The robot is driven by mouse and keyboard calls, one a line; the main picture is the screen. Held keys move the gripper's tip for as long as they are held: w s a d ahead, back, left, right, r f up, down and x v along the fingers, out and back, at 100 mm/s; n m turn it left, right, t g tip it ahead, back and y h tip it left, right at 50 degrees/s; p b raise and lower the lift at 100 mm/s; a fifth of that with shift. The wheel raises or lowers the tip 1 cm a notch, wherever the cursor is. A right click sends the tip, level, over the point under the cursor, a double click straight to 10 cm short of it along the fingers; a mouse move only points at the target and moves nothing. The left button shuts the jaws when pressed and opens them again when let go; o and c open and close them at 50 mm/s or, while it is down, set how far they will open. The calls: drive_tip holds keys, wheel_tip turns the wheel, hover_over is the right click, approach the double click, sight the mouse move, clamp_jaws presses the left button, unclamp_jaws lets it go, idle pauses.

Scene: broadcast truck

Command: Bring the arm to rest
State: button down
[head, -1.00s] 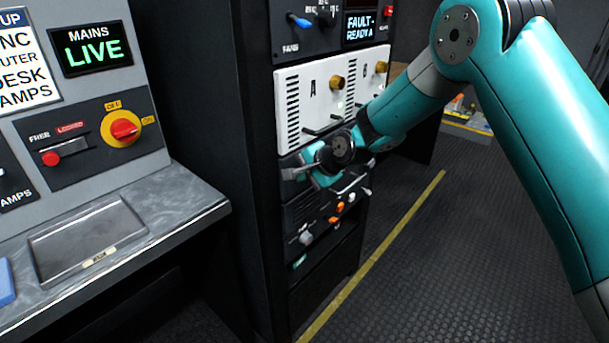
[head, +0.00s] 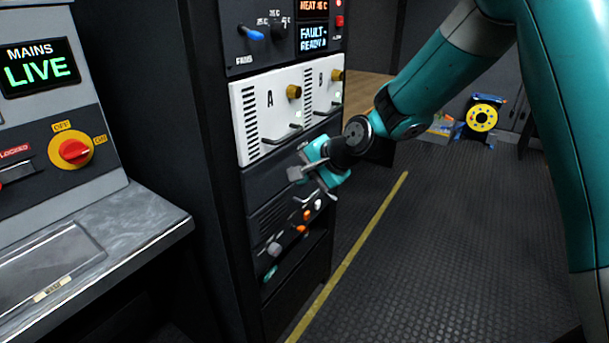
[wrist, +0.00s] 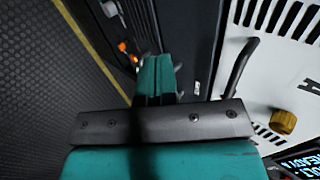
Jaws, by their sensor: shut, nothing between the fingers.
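My gripper (head: 313,178) is shut and empty in front of the equipment rack, just below the white module A (head: 266,117) and its black handle. In the head view my teal arm reaches down to it from the upper right. In the wrist view my gripper (wrist: 158,78) points along the rack face. The black handle (wrist: 240,70) of a white module is close on its right there. I cannot tell whether the gripper touches the rack.
A grey desk (head: 110,245) with a mains panel (head: 65,150) is at the left. A rack panel with several knobs and plugs (head: 290,230) is below my gripper. The floor (head: 440,240) right of the yellow line is clear. A yellow cable reel (head: 482,118) stands at the back.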

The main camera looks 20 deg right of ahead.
drive_tip(key=s+a+r+n+g+p, duration=0.3)
drive_tip(key=s+r+n, duration=0.3)
drive_tip(key=s+r, duration=0.45)
drive_tip(key=s+d+r+n+g+h+p, duration=0.1)
drive_tip(key=s+n, duration=0.4)
drive_tip(key=s, duration=0.6)
drive_tip(key=s+d+r+n+g+h+p, duration=0.1)
drive_tip(key=s+n, duration=0.4)
drive_tip(key=s, duration=0.6)
drive_tip(key=shift+d+r+n+g, duration=0.2)
drive_tip(key=shift+r+n+g, duration=0.2)
drive_tip(key=shift+r+g, duration=0.55)
drive_tip(key=shift+f, duration=0.1)
